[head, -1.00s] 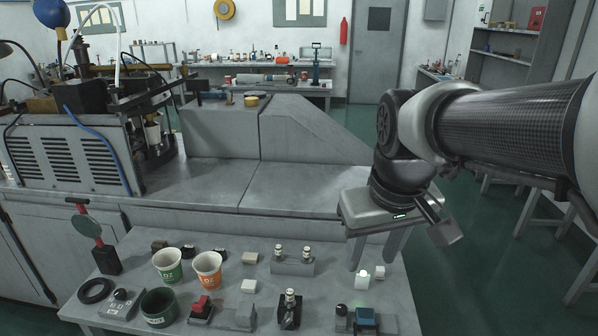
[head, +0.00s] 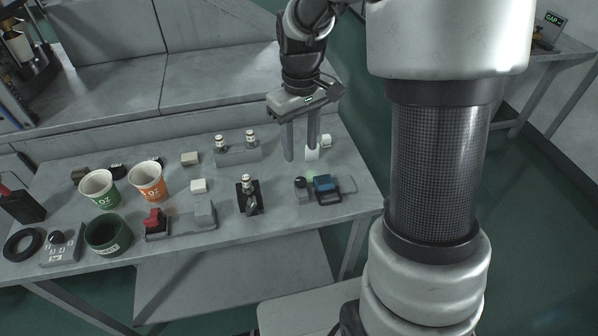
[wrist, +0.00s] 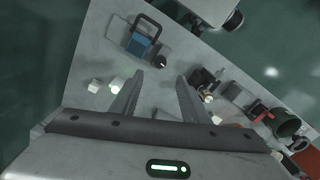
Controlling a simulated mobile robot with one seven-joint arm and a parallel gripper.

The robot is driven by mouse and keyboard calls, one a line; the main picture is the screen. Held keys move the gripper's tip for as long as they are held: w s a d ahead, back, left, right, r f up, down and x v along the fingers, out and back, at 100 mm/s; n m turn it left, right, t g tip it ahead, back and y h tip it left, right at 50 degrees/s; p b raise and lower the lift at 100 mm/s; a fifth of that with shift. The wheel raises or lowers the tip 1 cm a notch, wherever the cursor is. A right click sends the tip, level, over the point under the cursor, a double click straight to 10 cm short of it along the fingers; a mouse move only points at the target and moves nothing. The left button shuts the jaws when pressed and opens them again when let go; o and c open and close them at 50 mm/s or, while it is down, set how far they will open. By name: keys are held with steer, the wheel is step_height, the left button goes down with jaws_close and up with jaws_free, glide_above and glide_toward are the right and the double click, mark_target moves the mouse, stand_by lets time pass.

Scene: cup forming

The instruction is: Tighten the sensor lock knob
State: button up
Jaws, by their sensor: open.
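A small dark knob (head: 301,183) stands on the right part of the table, just left of a blue block (head: 324,185) on a grey plate with a looped handle. In the wrist view the knob (wrist: 163,61) sits beside the blue block (wrist: 142,44), beyond the fingertips. I take this to be the sensor lock knob; no label can be read. My gripper (head: 301,153) points down above the table, behind the knob, with its two fingers apart and nothing between them. In the wrist view my gripper (wrist: 160,76) also shows open and empty, not touching the knob.
White caps (head: 311,153) stand close by the right finger. Left of the knob is a black stand (head: 249,198) holding a small vial. A grey rack (head: 237,156) with two vials, a green cup (head: 98,190) and an orange cup (head: 147,182) are farther left. The table's right edge is near.

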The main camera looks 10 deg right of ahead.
mark_target(300, 180)
step_height(300, 180, down, 11)
steer(key=shift+r+b, duration=0.2)
steer(key=shift+b, duration=0.3)
steer(key=c, duration=1.1)
steer(key=shift+o, duration=0.2)
